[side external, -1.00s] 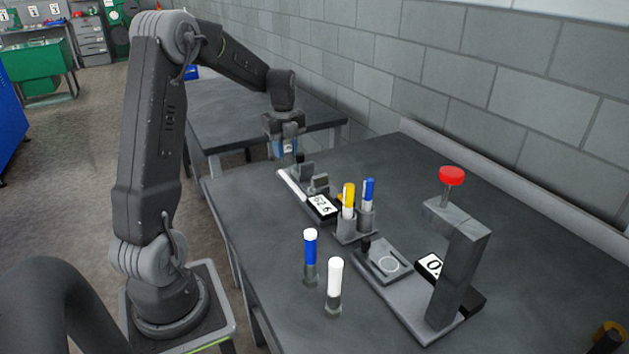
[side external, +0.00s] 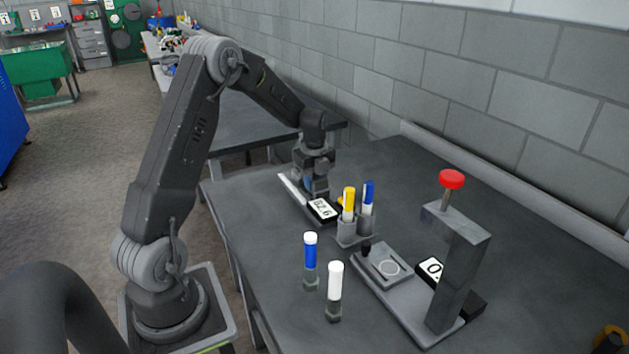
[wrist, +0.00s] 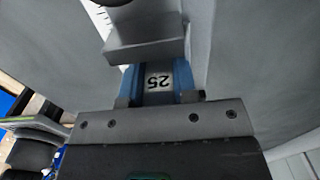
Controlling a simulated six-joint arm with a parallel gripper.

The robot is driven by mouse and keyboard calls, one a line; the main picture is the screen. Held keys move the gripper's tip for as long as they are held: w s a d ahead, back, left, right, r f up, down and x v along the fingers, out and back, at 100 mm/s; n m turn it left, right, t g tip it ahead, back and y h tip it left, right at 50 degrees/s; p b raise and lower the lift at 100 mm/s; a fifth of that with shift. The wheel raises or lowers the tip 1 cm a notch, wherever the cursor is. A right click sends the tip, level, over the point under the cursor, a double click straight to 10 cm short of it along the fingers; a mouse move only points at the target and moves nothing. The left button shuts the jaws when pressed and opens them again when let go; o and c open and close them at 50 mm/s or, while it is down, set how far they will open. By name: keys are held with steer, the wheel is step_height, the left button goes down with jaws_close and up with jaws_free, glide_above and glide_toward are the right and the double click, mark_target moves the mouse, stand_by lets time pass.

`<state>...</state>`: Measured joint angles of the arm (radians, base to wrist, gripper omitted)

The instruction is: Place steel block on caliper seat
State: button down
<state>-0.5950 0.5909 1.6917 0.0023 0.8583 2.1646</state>
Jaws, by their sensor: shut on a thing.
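My gripper (side external: 315,186) is over the caliper at the back left of the table and points down. The wrist view shows its blue finger pads shut on the steel block (wrist: 158,83), which carries the upside-down number 25. In the side view the gripper hides the block. The caliper has a pale bar (side external: 290,187) and a numbered display (side external: 323,210). A grey caliper part (wrist: 146,47) lies just beyond the block in the wrist view. My gripper hides most of the seat, and I cannot tell whether the block touches it.
A holder with a yellow marker (side external: 348,203) and a blue marker (side external: 367,196) stands right of the caliper. A press with a red knob (side external: 451,179) is at right.

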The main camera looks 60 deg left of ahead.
steer(key=c, duration=0.9)
jaws_free()
steer(key=shift+f, duration=0.1)
